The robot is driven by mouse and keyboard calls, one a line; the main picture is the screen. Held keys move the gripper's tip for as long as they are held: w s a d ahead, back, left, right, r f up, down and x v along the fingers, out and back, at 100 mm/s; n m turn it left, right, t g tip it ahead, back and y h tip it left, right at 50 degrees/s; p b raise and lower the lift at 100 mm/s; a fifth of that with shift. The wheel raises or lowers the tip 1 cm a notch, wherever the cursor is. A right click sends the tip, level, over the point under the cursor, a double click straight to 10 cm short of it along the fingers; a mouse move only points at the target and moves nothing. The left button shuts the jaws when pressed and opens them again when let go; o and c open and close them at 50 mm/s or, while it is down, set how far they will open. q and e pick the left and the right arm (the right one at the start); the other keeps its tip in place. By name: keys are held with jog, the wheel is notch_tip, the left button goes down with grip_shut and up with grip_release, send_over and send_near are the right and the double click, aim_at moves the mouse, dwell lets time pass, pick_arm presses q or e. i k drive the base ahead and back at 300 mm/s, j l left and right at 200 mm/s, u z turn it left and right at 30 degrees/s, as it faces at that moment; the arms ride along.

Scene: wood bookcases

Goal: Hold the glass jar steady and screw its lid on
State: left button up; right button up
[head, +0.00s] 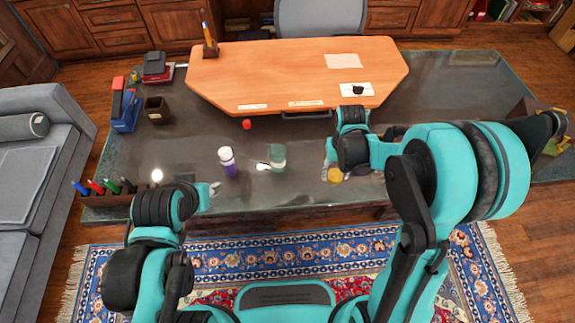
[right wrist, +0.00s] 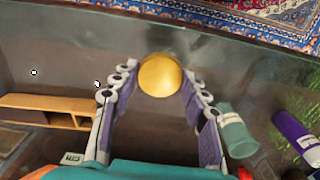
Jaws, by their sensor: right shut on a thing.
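The round gold lid (head: 335,175) is at my right gripper (head: 333,163), near the desk's front edge. In the right wrist view the lid (right wrist: 160,75) sits between the two fingertips, which are shut on it. A greenish glass jar (head: 277,157) stands upright on the dark glass desk, left of the lid and apart from it. It also shows in the right wrist view (right wrist: 236,136), right of the fingers. My left gripper (head: 209,189) is at the desk's front left, left of the jar and apart from it. Its fingers are mostly hidden by its own arm.
A purple bottle with a white cap (head: 228,161) stands just left of the jar. A small red object (head: 246,124) lies behind. A pen rack (head: 105,193) is at the front left. A raised wooden top (head: 290,75) covers the desk's rear middle. The desk between jar and lid is mostly clear.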

aim_at(278, 152)
jog(key=k, duration=0.5)
jog(key=u, duration=1.25)
jog(key=k+l, duration=0.1)
jog(key=l, duration=0.35)
jog(key=k+l, duration=0.15)
jog(key=l, duration=0.3)
jog(key=k+l, duration=0.1)
jog(key=l, duration=0.35)
jog(key=k+l, duration=0.1)
jog(key=l, duration=0.35)
jog(key=k+l, duration=0.15)
jog(key=l, duration=0.3)
